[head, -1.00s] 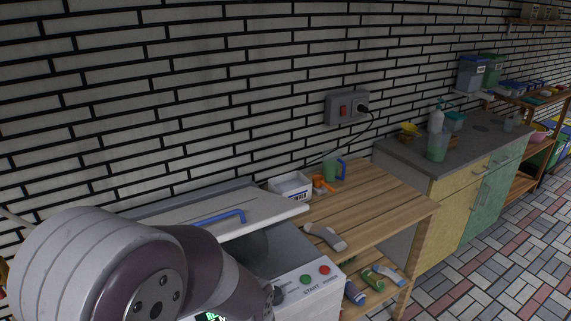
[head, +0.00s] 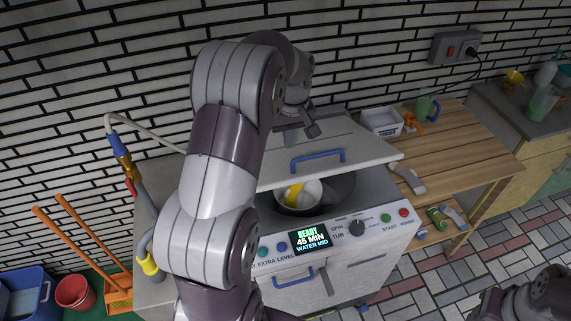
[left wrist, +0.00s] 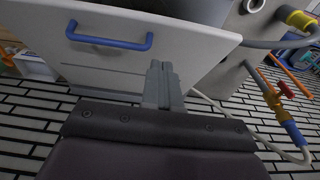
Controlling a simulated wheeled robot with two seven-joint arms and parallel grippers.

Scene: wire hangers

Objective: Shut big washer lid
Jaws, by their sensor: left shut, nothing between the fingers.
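The big washer (head: 330,285) stands against the wall with its control panel facing me; the display reads READY, 45 MIN, WATER MID. Its white lid (head: 355,160) with a blue handle (head: 318,160) is raised part way, and the tub shows below with something yellow and white inside. My left gripper (head: 311,130) is shut and empty, near the lid's upper rear side. In the left wrist view its fingers (left wrist: 163,86) point toward the lid (left wrist: 115,65); I cannot tell whether they touch it. Only part of my right arm shows at lower right.
A wooden table (head: 460,140) with a powder box (head: 381,121), a green mug (head: 425,107) and a sock (head: 408,180) stands right of the washer. A hose (head: 135,165) is at the left. A red bucket (head: 74,291) and blue bin (head: 25,290) are on the floor.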

